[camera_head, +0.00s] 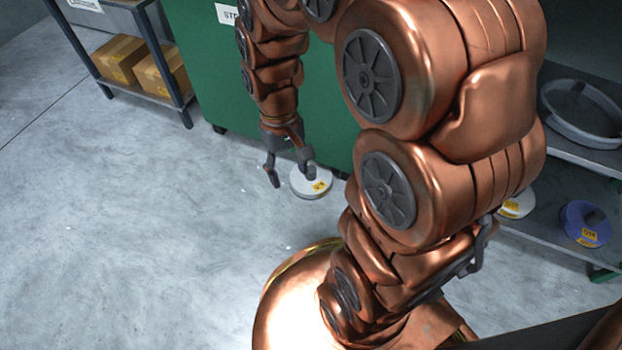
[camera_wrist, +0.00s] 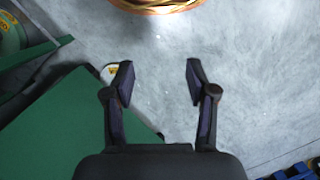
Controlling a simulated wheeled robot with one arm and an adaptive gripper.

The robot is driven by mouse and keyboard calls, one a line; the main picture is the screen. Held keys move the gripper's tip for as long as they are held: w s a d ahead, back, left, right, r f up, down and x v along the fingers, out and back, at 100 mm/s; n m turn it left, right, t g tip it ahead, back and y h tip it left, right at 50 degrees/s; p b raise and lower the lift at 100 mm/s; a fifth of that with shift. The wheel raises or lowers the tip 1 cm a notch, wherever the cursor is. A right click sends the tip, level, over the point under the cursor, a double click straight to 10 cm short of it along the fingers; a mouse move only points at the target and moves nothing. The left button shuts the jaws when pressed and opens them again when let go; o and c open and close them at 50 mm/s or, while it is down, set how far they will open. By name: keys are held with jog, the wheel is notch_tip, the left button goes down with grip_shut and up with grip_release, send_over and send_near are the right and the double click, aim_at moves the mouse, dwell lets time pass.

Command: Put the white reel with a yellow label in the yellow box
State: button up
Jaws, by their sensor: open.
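A white reel with a yellow label (camera_head: 312,184) lies flat on the floor in front of the green cabinet in the head view. In the wrist view a white piece with a yellow mark (camera_wrist: 111,70), likely this reel, is mostly hidden behind the left finger. My gripper (camera_head: 289,176) is open and points down, beside and seemingly above the reel in the head view. In the wrist view my gripper (camera_wrist: 160,82) has bare floor between its fingers. I see no plainly yellow box.
A green cabinet (camera_head: 215,75) stands close behind the reel. Brown cardboard boxes (camera_head: 121,58) sit on a left shelf. A right shelf holds another white, yellow-labelled reel (camera_head: 516,204), a blue reel (camera_head: 584,222) and a grey round tray (camera_head: 580,112). The left floor is clear.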

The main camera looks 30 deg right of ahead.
jog(key=w+d+f, duration=0.3)
jog(key=w+f, duration=0.2)
jog(key=w, duration=0.2)
jog(key=m+t+h+b, duration=0.1)
jog(key=m+t+b, duration=0.1)
jog(key=m+t, duration=0.15)
send_over(311, 169)
jog(key=shift+n, duration=0.45)
jog(key=f, duration=3.2)
jog(key=shift+a, duration=0.2)
jog(key=shift+d+f+b, duration=0.15)
jog(key=shift+f+b, duration=0.4)
jog(key=shift+f, duration=1.25)
notch_tip(311, 169, down, 5)
jog(key=b, duration=0.3)
jog(key=shift+c, duration=0.2)
grip_shut()
